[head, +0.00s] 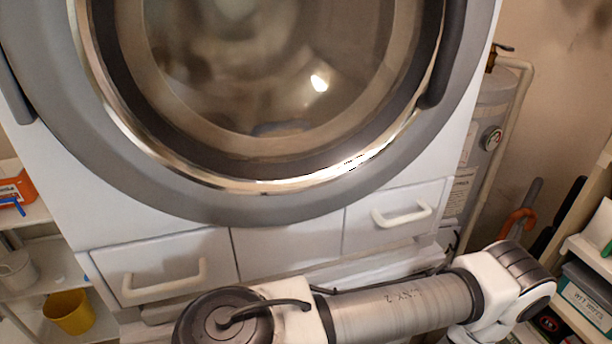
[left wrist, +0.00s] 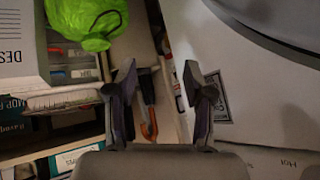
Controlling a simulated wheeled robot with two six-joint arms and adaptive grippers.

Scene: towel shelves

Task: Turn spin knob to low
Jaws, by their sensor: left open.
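A large white machine (head: 285,250) with a round glass door (head: 270,70) fills most of the head view. Its white front and dark round edge also show on the right of the left wrist view (left wrist: 265,100). No spin knob can be made out in either view. My left gripper (left wrist: 160,82) is open and empty in the left wrist view, its fingers apart, with the machine's panel to the right and shelves to the left. Neither gripper shows in the head view, where one of my arm links crosses the bottom.
Two drawers with white handles (head: 402,215) sit below the door. A grey tank with a gauge (head: 490,138) stands at right. An orange hooked handle (left wrist: 149,125) shows beyond the fingers. A green bag (left wrist: 88,22) lies left. A yellow bucket (head: 69,312) stands on the left shelf.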

